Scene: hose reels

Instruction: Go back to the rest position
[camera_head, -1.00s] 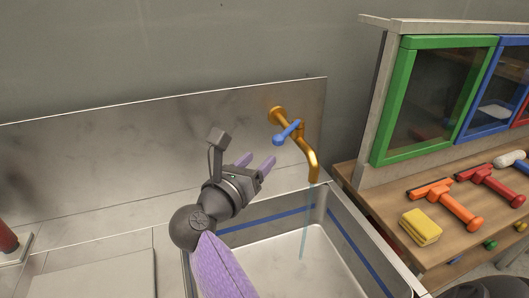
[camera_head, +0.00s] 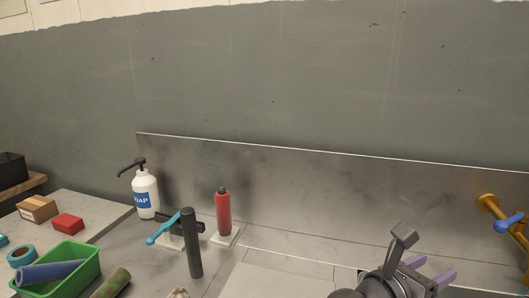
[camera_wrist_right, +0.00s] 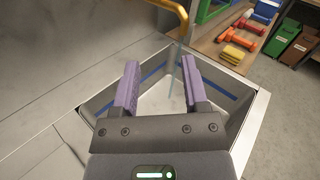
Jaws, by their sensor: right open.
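My right gripper (camera_head: 432,274) is at the bottom right of the head view, in front of the steel backsplash. Its two purple fingers are apart with nothing between them. In the right wrist view the open fingers (camera_wrist_right: 157,88) point over the sink basin (camera_wrist_right: 99,100). The brass tap (camera_head: 489,205) with its blue lever (camera_head: 510,222) is at the right edge of the head view, beside the gripper and apart from it. A thin stream of water (camera_wrist_right: 171,80) shows in the right wrist view. My left gripper is not in view.
A soap bottle (camera_head: 146,195), a red cylinder (camera_head: 223,212) and a dark post (camera_head: 191,243) stand on the counter at left. A green bin (camera_head: 88,270) is at lower left. A yellow sponge (camera_wrist_right: 232,52) lies on a wooden bench in the wrist view.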

